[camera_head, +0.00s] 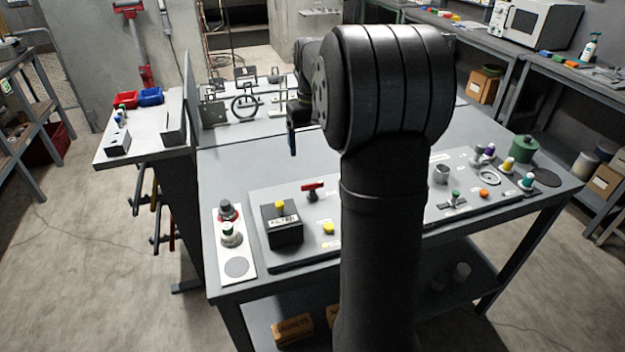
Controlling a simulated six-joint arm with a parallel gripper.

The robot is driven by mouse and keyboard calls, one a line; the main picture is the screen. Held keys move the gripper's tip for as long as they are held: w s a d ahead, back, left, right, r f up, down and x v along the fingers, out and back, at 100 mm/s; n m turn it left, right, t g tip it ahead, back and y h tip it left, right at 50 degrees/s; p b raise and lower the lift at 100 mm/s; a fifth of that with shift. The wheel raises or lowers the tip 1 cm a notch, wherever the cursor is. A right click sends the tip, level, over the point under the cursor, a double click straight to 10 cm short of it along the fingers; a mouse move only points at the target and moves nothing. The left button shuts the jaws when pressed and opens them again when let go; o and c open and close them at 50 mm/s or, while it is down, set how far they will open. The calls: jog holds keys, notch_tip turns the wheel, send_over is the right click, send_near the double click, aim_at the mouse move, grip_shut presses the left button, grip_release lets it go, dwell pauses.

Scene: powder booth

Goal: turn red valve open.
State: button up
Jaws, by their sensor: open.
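The red valve (312,188) has a small red handle on a short stem. It stands on the grey panel on the table, left of my arm, with its handle lying roughly left to right in the picture. My gripper (293,141) shows small and dark beyond the valve, pointing down above the rear part of the table. It is open and apart from the valve, with nothing seen in it. My arm hides the middle of the panel.
A black box labelled FILTER (282,222) with a yellow knob stands close left of the valve. A yellow button (328,228) is in front. A white plate (236,267) with knobs lies at left. A rack with a black ring (245,106) stands behind. The table behind the valve is clear.

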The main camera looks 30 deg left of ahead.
aim_at(312, 183)
notch_tip(312, 183, down, 12)
jog(key=shift+f, duration=0.1)
dwell(0.4)
jog(key=c, duration=1)
